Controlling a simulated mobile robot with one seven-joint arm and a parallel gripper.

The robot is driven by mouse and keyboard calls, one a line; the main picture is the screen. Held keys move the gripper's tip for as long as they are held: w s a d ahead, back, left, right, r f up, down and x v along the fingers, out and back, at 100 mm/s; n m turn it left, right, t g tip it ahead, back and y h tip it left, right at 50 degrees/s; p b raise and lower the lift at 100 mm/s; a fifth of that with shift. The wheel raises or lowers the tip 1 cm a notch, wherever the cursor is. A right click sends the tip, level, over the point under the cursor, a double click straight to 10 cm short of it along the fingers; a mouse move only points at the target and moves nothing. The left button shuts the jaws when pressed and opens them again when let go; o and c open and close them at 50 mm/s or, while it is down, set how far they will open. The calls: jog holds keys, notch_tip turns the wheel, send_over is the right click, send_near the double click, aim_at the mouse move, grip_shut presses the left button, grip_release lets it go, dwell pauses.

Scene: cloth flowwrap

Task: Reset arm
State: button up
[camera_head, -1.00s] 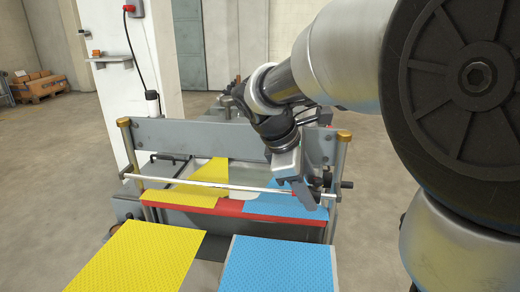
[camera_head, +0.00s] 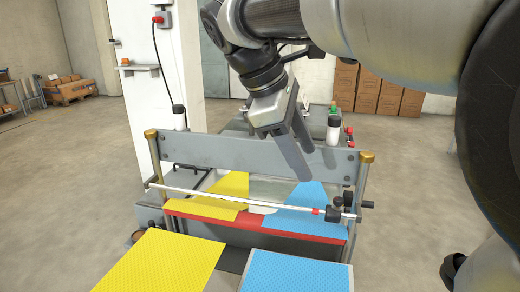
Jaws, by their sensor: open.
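My gripper (camera_head: 299,158) hangs below my arm at the upper middle of the head view, its dark fingers pointing down in front of the machine's grey crossbar (camera_head: 230,152). It is open and I see nothing in it. The yellow cloth (camera_head: 222,193) and the blue cloth (camera_head: 297,205) lie on the machine behind its red front edge (camera_head: 250,224). My fingers are above and apart from the blue cloth.
A yellow sheet (camera_head: 160,262) and a blue sheet (camera_head: 293,273) lie in front of the machine. A white rod (camera_head: 235,197) crosses the machine. A white column (camera_head: 150,80) stands at left. Cardboard boxes (camera_head: 378,90) are stacked behind. Open floor lies at left.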

jog(key=s+d+f+m+t+y+p, duration=0.1)
jog(key=s+f+m+t+y+p, duration=0.1)
jog(key=s+f+m, duration=0.2)
jog(key=s+d+f+m+t+y+p, duration=0.1)
jog(key=s+f+m+y+p, duration=0.1)
jog(key=s+m, duration=0.7)
notch_tip(320, 180, down, 2)
jog(key=shift+s+d+f+m+t+y, duration=0.3)
jog(key=shift+s+t+y, duration=0.15)
jog(key=shift+y, duration=0.25)
jog(key=shift+a, duration=0.1)
